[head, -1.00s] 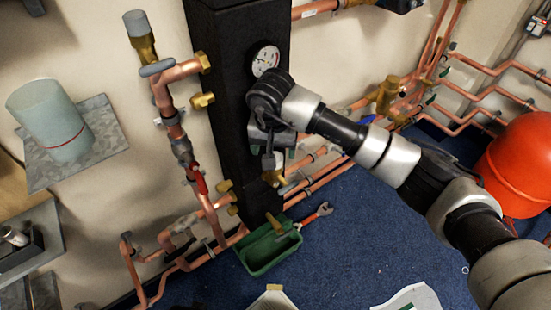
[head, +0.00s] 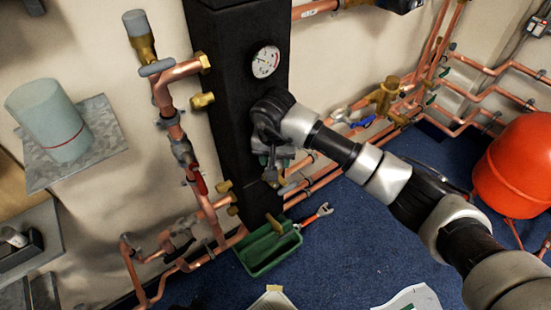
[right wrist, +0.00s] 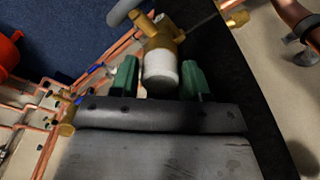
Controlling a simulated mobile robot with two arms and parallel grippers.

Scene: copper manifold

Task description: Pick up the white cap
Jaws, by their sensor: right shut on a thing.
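The white cap (right wrist: 160,74) shows in the right wrist view, at the near end of a brass fitting (right wrist: 163,40). The green fingers of my right gripper (right wrist: 159,78) are on either side of the cap, shut on it. In the head view my right gripper (head: 271,167) is in front of the black column, below the gauge, and it hides the cap there. My left gripper is not in view.
The black column (head: 232,90) carries a round gauge (head: 265,61). Copper pipes with a red-handled valve (head: 200,186) run at its left. A red tank (head: 518,168) stands at right.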

